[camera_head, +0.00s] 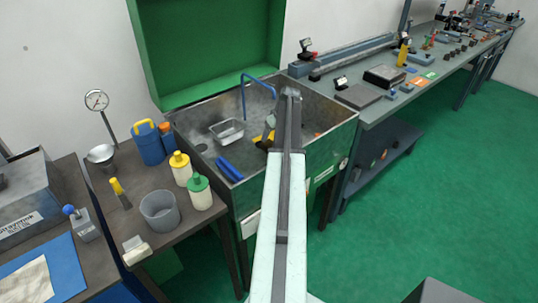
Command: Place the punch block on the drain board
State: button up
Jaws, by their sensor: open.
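My arm reaches up from the bottom over the grey metal basin (207,150) of a parts washer with a raised green lid. My gripper (267,137) hangs below the arm's far end, partly hidden behind the arm. It is open, low over the basin, with yellow and dark parts showing. I cannot tell whether anything lies between its fingers. No part is clearly recognisable as the punch block. I cannot make out the drain board for certain; the basin floor is the surface under my gripper.
The basin holds a metal tray (227,131), a blue item (230,169) and a bent blue spout (259,84). A long workbench (385,107) with tools adjoins at right.

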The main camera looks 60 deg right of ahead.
aim_at(269, 143)
jog(key=shift+b+x, duration=1.3)
jog(key=shift+x, duration=0.05)
jog(key=shift+s, duration=0.1)
jog(key=b+x, duration=0.3)
jog(key=a+b+x, duration=0.1)
jog(key=shift+s+d+f, duration=0.1)
jog(key=shift+f, duration=0.3)
jog(key=shift+w+d+f+b, duration=0.1)
jog(key=shift+w+f+b, duration=0.15)
jog(key=shift+b, duration=0.25)
jog(key=shift+r, duration=0.15)
grip_shut()
